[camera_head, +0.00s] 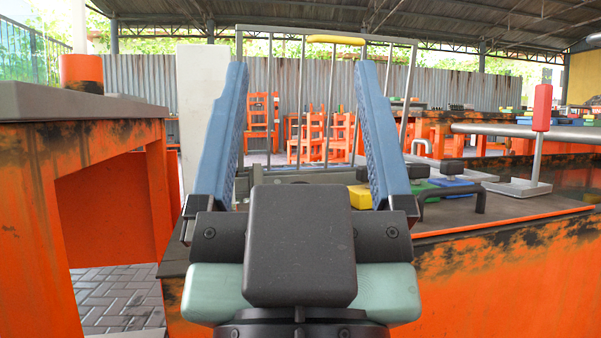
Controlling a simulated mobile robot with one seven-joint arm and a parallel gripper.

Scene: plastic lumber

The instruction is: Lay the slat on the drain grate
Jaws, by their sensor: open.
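My gripper (302,68) fills the middle foreground, with its two blue fingers spread wide apart. It is open, and I see nothing held between the fingers. I cannot pick out the slat or the drain grate for certain. A frame of upright metal bars (326,105) with a yellow piece (336,40) on its top edge stands beyond the fingers. A pale upright panel (198,110) stands behind the left finger. My gripper body hides much of the work table (530,207) and whatever lies directly behind it.
On the table to the right are a yellow block (360,197), green and blue pieces with black knobs, a black handle and a stand with a red block (543,107). An orange table (60,165) at left holds a red-orange cylinder (81,72). Orange chairs (313,135) stand farther back.

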